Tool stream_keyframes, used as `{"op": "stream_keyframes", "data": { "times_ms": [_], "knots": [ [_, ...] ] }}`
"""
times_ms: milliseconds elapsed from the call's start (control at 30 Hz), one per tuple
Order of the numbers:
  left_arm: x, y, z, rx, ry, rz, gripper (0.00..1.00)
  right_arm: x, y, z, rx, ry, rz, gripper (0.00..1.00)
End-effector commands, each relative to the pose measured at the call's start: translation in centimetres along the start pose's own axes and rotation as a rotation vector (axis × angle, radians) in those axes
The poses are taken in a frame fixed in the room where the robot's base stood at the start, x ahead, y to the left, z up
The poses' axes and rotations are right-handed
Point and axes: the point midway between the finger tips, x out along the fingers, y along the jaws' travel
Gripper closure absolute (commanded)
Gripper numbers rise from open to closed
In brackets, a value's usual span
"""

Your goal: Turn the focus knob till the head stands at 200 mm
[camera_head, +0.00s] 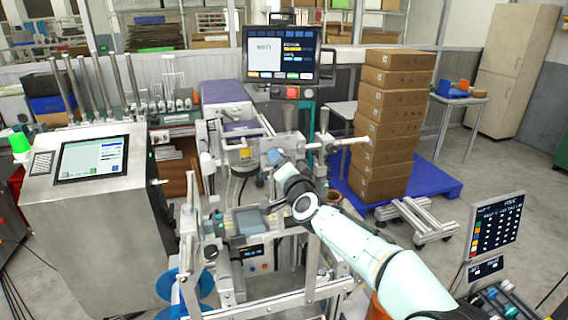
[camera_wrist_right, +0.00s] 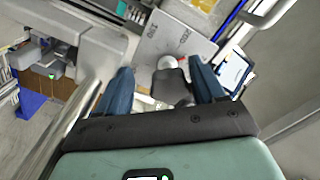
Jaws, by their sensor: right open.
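My right gripper (camera_head: 273,156) reaches in from the lower right to the front of the grey metal machine (camera_head: 240,150) in the middle. In the right wrist view its two blue fingers (camera_wrist_right: 160,68) are apart. A dark rounded part with a paler round end (camera_wrist_right: 172,84) shows between them, and it may be the focus knob. I cannot tell whether the fingers touch it. In the head view the gripper and arm hide this spot. A small lit readout (camera_head: 256,254) sits low on the machine, its figures too small to read. My left gripper is not in view.
A large monitor (camera_head: 287,55) stands above the machine. A steel cabinet with a touchscreen (camera_head: 92,158) is at left. Stacked brown boxes (camera_head: 392,125) stand on a blue pallet (camera_head: 435,183) at right. A smaller screen (camera_head: 495,225) is at lower right. Floor is free beyond the pallet.

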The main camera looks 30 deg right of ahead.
Motion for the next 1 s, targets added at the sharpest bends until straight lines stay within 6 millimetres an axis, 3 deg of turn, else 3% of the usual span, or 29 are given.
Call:
{"op": "stream_keyframes", "data": {
  "times_ms": [600, 767, 1000],
  "knots": [
    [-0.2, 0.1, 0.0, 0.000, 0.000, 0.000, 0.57, -0.1, -0.6, -0.5, -0.038, 0.011, -0.009, 0.32],
    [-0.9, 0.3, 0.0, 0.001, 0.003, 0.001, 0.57, -0.1, -0.7, -0.6, -0.222, 0.012, -0.008, 0.32],
    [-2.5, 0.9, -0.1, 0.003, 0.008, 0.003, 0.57, -0.1, -0.6, -0.5, -0.662, 0.010, -0.005, 0.32]
  ]
}}
